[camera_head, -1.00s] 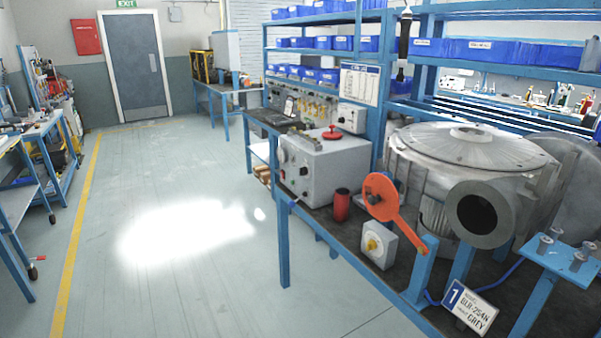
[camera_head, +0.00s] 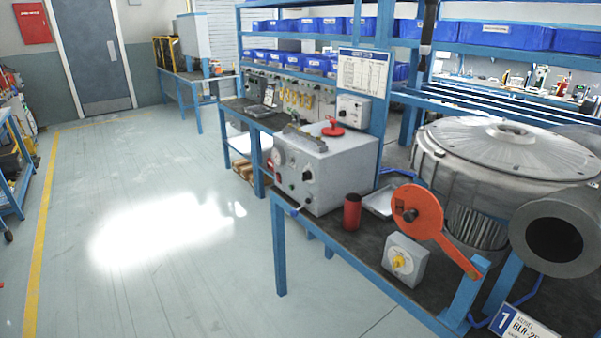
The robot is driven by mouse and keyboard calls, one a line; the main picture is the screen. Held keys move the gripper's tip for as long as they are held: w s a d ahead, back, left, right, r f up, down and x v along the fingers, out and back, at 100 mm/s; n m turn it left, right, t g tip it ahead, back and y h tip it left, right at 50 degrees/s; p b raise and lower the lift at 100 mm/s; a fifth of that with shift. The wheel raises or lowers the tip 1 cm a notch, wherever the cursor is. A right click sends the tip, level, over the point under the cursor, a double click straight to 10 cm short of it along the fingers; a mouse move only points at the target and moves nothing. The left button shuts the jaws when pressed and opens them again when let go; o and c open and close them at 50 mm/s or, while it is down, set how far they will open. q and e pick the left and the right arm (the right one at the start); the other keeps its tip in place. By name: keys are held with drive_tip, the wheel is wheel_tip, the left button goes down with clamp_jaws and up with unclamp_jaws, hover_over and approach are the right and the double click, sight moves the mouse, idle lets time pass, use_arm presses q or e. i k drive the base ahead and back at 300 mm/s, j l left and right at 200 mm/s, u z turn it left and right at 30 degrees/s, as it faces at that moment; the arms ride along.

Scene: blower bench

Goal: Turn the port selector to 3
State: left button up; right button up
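A small grey box with a yellow knob (camera_head: 400,262) sits at the front edge of the blue bench, and a dial face surrounds the knob. A larger grey box (camera_head: 335,170) with a red handwheel on top and dark knobs and a gauge on its front stands further back. A white wall box (camera_head: 352,109) with a dark knob is mounted behind it. No label reading "port selector" is legible, and the knob settings are too small to read. Neither of my grippers is in view.
A large grey blower (camera_head: 500,165) with a round open outlet stands on the right. An orange disc with an arm (camera_head: 418,212) and a red cup (camera_head: 352,212) stand close to the yellow-knob box. Open floor (camera_head: 160,290) lies left of the bench.

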sight(307, 175)
drive_tip(key=i+j+z, duration=0.1)
drive_tip(key=i+j, duration=0.35)
drive_tip(key=j, duration=0.2)
drive_tip(key=i+j+z, duration=0.15)
drive_tip(key=i+j, duration=0.25)
drive_tip(key=j, duration=0.3)
drive_tip(key=i+j+z, duration=0.15)
drive_tip(key=j, duration=0.2)
drive_tip(key=i+j, duration=0.25)
drive_tip(key=i+j+z, duration=0.15)
drive_tip(key=j, duration=0.35)
